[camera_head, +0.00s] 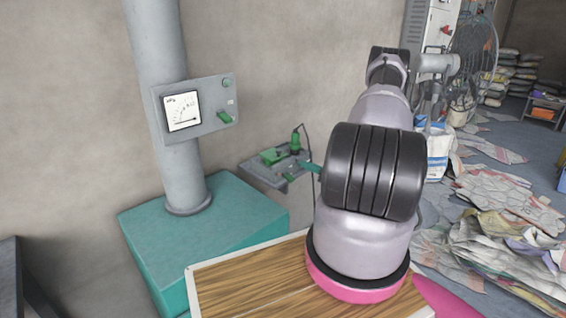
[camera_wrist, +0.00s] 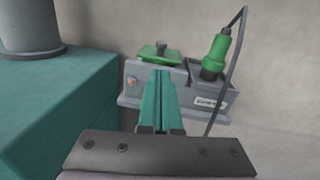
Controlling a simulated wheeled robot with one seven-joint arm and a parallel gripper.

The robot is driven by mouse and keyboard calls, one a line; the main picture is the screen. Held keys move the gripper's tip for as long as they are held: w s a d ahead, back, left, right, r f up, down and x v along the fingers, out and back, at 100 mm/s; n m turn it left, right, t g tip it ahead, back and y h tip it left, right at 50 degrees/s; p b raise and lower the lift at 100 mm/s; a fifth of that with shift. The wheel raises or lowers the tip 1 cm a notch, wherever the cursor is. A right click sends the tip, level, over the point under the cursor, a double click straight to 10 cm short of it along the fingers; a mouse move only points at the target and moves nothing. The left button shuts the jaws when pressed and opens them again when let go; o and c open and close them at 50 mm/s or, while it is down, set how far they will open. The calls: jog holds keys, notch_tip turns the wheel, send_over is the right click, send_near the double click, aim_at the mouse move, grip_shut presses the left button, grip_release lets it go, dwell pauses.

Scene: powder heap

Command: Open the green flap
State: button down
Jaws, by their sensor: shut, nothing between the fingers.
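The green flap (camera_wrist: 158,54) sits on the top left part of a grey wall-mounted box (camera_wrist: 133,103). A small dark knob stands up in front of or on the flap. The flap also shows in the head view (camera_head: 272,156). It looks low over the box; I cannot tell whether it is fully closed. My gripper (camera_wrist: 161,72) has teal fingers pressed together, with nothing between them. The fingertips appear just in front of and below the flap, hiding part of the box front. I cannot tell whether they touch. In the head view my arm hides most of the gripper (camera_head: 308,166).
A green-handled tool (camera_wrist: 217,52) with a dark cable stands in the box's right side. A teal block (camera_head: 205,225) with a grey column and gauge panel (camera_head: 200,105) stands left. A wooden board (camera_head: 245,285) lies in front. Sacks (camera_head: 505,205) cover the floor at right.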

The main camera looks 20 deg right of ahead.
aim_at(280, 155)
jog(key=x, duration=1)
jog(key=shift+f, duration=0.2)
jog(key=shift+r+g+h, duration=0.3)
jog(key=shift+r, duration=0.15)
jog(key=shift+w+r+g, duration=0.1)
jog(key=shift+r+g, duration=0.25)
jog(key=shift+g, duration=0.05)
